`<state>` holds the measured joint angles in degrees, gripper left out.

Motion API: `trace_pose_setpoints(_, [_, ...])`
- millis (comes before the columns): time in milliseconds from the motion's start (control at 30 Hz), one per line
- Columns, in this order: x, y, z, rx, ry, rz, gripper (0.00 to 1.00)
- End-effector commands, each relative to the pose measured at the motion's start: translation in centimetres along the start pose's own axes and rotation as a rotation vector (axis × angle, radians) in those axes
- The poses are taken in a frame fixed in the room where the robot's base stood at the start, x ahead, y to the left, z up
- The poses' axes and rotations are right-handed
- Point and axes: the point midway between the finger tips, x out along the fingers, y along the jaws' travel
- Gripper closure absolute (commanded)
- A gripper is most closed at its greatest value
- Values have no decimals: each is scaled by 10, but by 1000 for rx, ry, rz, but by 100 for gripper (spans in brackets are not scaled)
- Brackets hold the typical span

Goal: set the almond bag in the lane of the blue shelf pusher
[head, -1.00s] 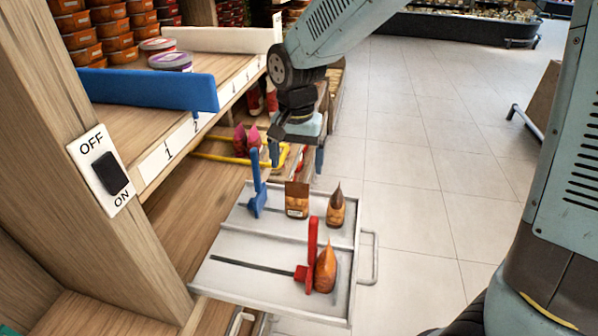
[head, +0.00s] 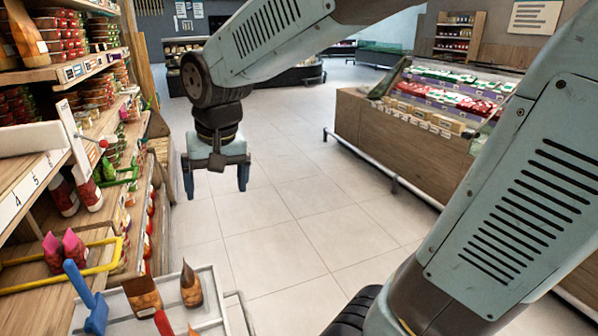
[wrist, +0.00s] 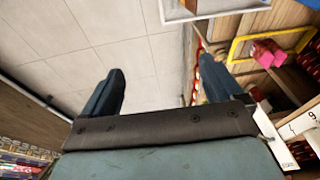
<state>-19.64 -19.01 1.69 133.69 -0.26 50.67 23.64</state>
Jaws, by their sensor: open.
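The pull-out tray (head: 208,318) sits at the bottom of the head view, partly cut off by the frame. The blue shelf pusher (head: 92,306) stands on it at the left. Beside it stand a brown bag (head: 143,295) and a pointed brown bag (head: 191,288); I cannot tell which holds almonds. The top of a red pusher (head: 162,323) shows at the bottom edge. My gripper (head: 216,186) is open and empty, pointing down above the aisle floor, beyond the tray. In the wrist view its fingers (wrist: 163,72) are apart with only floor between them.
Stocked shelves (head: 60,75) run along the left. A refrigerated counter (head: 400,135) stands at the right. The tiled aisle floor (head: 290,200) between is clear.

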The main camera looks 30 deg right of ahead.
Motion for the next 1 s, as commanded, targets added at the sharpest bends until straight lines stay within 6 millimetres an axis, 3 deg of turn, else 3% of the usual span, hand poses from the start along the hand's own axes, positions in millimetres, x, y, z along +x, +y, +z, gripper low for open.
trace_pose_setpoints(33, [-11, 17, 5, 4, 29, 0, 7])
trace_pose_setpoints(200, [-37, 62, 26, -12, 112, 12, 7])
trace_pose_setpoints(400, [-58, 101, 55, -35, 199, 43, 7])
trace_pose_setpoints(600, [-66, 124, 74, -53, 244, 68, 7])
trace_pose_setpoints(1000, [-68, 126, 77, -58, 250, 74, 7])
